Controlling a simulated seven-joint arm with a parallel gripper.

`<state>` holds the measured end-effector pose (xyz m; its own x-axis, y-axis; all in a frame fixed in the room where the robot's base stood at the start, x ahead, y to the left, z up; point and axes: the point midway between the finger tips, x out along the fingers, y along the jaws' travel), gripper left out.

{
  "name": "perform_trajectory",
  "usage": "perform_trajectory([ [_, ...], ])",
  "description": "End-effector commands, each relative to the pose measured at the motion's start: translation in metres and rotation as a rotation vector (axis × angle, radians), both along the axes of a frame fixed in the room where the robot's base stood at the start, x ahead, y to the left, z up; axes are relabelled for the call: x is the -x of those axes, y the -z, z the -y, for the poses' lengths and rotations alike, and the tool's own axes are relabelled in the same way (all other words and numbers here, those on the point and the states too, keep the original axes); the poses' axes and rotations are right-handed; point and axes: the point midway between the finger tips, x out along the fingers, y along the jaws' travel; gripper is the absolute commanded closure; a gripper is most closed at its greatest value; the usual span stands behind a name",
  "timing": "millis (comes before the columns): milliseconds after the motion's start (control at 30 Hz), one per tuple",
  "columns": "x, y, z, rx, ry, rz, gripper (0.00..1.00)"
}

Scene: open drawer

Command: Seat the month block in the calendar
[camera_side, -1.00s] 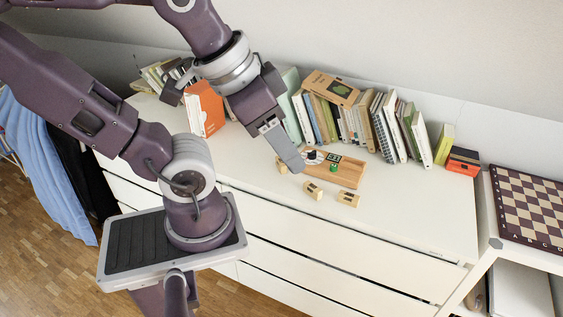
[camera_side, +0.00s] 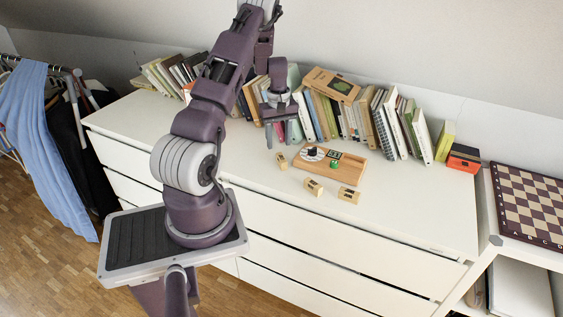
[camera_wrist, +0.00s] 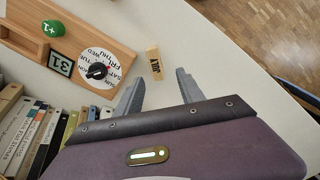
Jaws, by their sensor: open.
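In the wrist view the calendar (camera_wrist: 100,37) is at upper left. A small wooden month block (camera_wrist: 153,60), with lettering like "JULY", stands apart from it; in the side view this block (camera_side: 282,160) is left of the calendar. Two more blocks, (camera_side: 313,187) and another block (camera_side: 348,196), lie in front. My gripper (camera_side: 283,145) is open and empty, above and behind the left block.
A row of books (camera_side: 345,120) stands along the back of the dresser, close behind my gripper. An orange-and-black box (camera_side: 463,158) is at the right back. The dresser top (camera_side: 410,210) is clear at front right. A chessboard (camera_side: 530,205) lies beyond.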

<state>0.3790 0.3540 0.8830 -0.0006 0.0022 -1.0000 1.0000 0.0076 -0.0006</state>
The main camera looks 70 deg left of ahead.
Motion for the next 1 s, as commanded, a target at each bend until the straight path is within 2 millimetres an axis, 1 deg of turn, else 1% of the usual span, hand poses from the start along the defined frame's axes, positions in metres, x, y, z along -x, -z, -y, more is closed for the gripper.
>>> perform_trajectory([
  [200, -0.006, 0.039, 0.009, 0.005, 0.005, -0.002, 0.55],
  [300, -0.006, 0.053, 0.008, 0.003, 0.004, -0.001, 0.55],
  [400, -0.006, 0.058, 0.009, 0.003, 0.005, 0.000, 0.55],
  [567, -0.006, 0.057, 0.009, 0.002, 0.005, 0.001, 0.55],
  [700, -0.006, 0.057, 0.009, 0.002, 0.006, 0.001, 0.82],
  [800, -0.006, 0.057, 0.009, 0.002, 0.006, 0.001, 1.00],
  [1000, -0.006, 0.057, 0.009, 0.002, 0.006, 0.001, 1.00],
])
